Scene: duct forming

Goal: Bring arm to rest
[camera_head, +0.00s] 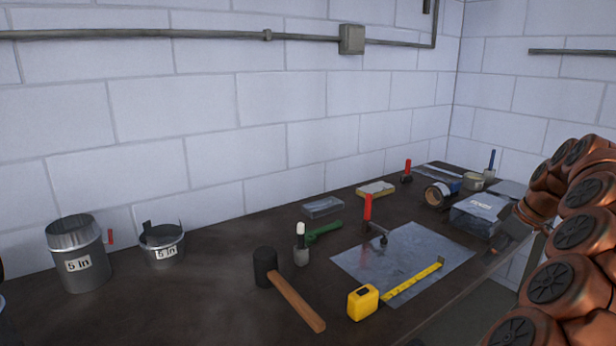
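My copper-coloured arm fills the right edge of the head view, bent in several round joints. Its far end reaches down over the right edge of the dark workbench (180,310). A dark grey part, which looks like my gripper (505,243), shows beside the arm near a grey box (478,214). Its fingers are too small and partly hidden, so I cannot tell whether it is open or shut, or whether it touches the box. I see nothing clearly held.
A metal sheet (360,262) lies on the bench with a yellow tape measure (363,302) extended across it. A mallet (290,293), a red-handled tool (368,210), a tape roll (437,194) and two "5 in" metal collars (78,250) (162,245) stand around. The front left bench is clear.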

